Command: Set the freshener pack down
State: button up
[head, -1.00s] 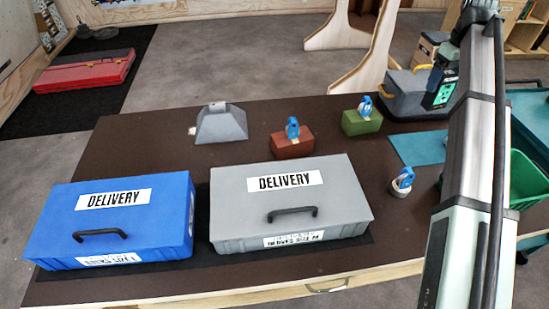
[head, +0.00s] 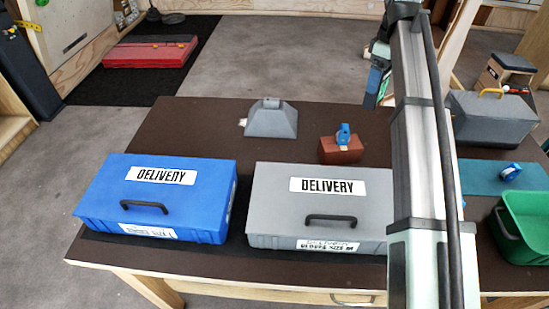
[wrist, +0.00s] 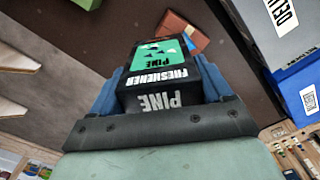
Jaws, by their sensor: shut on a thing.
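My gripper (wrist: 163,82) is shut on the freshener pack, with blue fingers on both sides of it. The freshener pack (wrist: 150,75) is a black box with a green panel and white lettering reading "PINE" and "FRESHENER". In the head view my gripper (head: 378,82) is seen edge-on, raised near the table's back edge, with a small part of the pack visible; its height over the table is hard to tell. The brown table (head: 205,118) spreads below.
A blue box (head: 110,190) and a grey box (head: 280,205), both marked "DELIVERY", stand at the front. A grey tapered block (head: 271,122), a red-brown block (head: 330,150), a grey case (head: 490,120), a teal mat (head: 475,178) and a green bin (head: 525,215) also show. Bare table lies back left.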

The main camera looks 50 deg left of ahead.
jog(key=s+a+n, duration=0.4)
jog(key=s+a, duration=0.5)
jog(key=s, duration=0.3)
jog(key=s+a+n, duration=0.3)
jog(key=s+a, duration=0.6)
jog(key=s, duration=0.2)
jog(key=shift+d+f, duration=0.2)
jog(key=shift+f, duration=10.35)
jog(key=shift+f, duration=0.1)
jog(key=o, duration=1)
notch_tip(320, 180, up, 12)
jog(key=shift+r, duration=0.1)
